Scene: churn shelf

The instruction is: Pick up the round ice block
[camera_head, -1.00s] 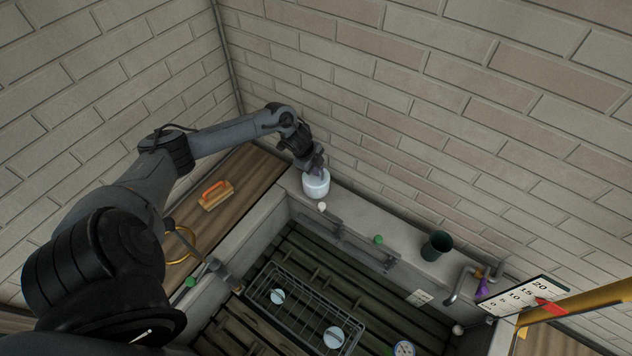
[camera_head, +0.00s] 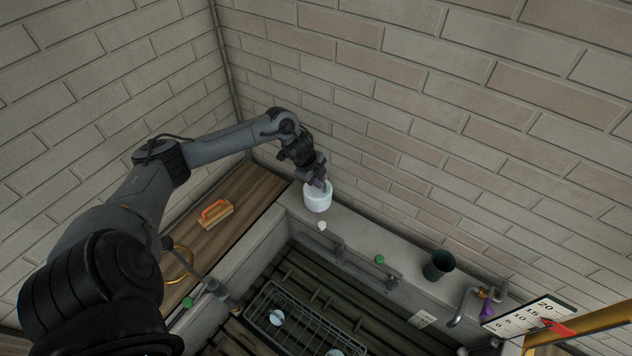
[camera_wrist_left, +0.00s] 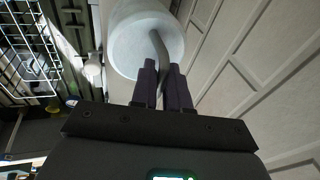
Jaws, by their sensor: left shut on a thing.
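The round ice block (camera_head: 318,199) is a pale, bluish-white cylinder at the left end of the grey ledge, near the brick corner. My left gripper (camera_head: 316,183) is directly above it, pointing down. In the left wrist view, the ice block (camera_wrist_left: 143,40) fills the top centre, with a grey curved loop (camera_wrist_left: 160,52) at its face. My left gripper's dark fingers (camera_wrist_left: 163,88) are shut on that loop. I cannot tell whether the block's underside touches the ledge. My right gripper is not in view.
A small white knob (camera_head: 322,225) is close in front of the block. A dark green cup (camera_head: 438,265) and a tap (camera_head: 462,307) stand along the ledge to the right. A wire basket (camera_head: 290,328) is in the trough below. An orange-handled float (camera_head: 214,214) lies on the wooden shelf.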

